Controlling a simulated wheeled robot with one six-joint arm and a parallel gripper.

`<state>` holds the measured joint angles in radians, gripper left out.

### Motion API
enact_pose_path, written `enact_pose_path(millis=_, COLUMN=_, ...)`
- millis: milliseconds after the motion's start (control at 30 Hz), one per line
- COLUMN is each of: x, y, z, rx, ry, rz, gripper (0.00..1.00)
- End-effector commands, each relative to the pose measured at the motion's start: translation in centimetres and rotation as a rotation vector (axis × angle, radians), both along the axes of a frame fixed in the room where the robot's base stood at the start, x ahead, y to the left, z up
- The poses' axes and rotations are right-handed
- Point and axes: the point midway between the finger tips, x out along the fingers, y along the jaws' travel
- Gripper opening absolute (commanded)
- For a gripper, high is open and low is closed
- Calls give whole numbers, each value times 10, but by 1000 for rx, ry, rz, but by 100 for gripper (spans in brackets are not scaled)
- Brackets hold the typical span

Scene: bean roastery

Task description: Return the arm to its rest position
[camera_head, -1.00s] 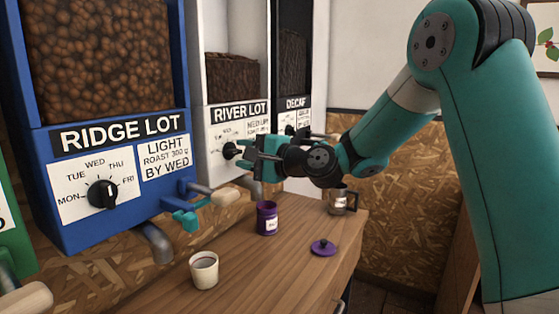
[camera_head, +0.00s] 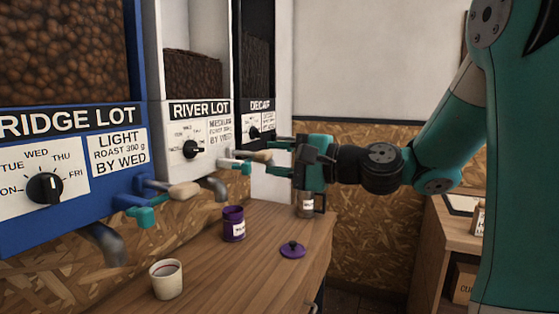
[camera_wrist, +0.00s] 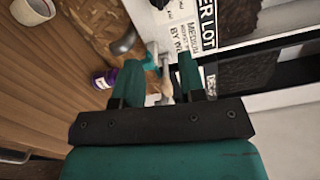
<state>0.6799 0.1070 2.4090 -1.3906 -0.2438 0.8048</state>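My gripper (camera_head: 271,158) is open, with its two teal fingers pointing left towards the River Lot dispenser. In the wrist view the open fingers (camera_wrist: 160,64) have a gap between them. The wooden handle of the River Lot lever (camera_head: 262,156) lies in line with this gap, and it also shows in the wrist view (camera_wrist: 166,92). I cannot tell how deep it sits between the fingers, but no finger is closed on it. My arm reaches in from the right, extended above the counter.
The Ridge Lot dispenser (camera_head: 70,117) stands left, Decaf (camera_head: 261,107) behind. A cabinet (camera_head: 455,235) stands right.

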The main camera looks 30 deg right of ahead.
Motion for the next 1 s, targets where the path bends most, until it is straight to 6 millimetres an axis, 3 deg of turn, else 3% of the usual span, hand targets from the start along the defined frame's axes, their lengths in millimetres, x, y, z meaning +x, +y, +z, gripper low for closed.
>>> enact_pose_path(millis=400, x=0, y=2, z=0, rx=-4, ry=1, rz=5, gripper=37)
enact_pose_path(millis=467, x=-1, y=9, z=-2, rx=-30, ry=5, rz=24, gripper=37)
enact_pose_path(millis=567, x=-9, y=38, z=-10, rx=-145, ry=19, rz=109, gripper=37)
enact_pose_path(millis=667, x=-31, y=86, z=-28, rx=-363, ry=35, rz=277, gripper=37)
enact_pose_path(millis=800, x=-86, y=142, z=-62, rx=-747, ry=27, rz=596, gripper=37)
enact_pose_path(millis=900, x=-130, y=159, z=-82, rx=-989, ry=2, rz=815, gripper=37)
enact_pose_path(millis=1000, x=-167, y=162, z=-94, rx=-1184, ry=-27, rz=1008, gripper=37)
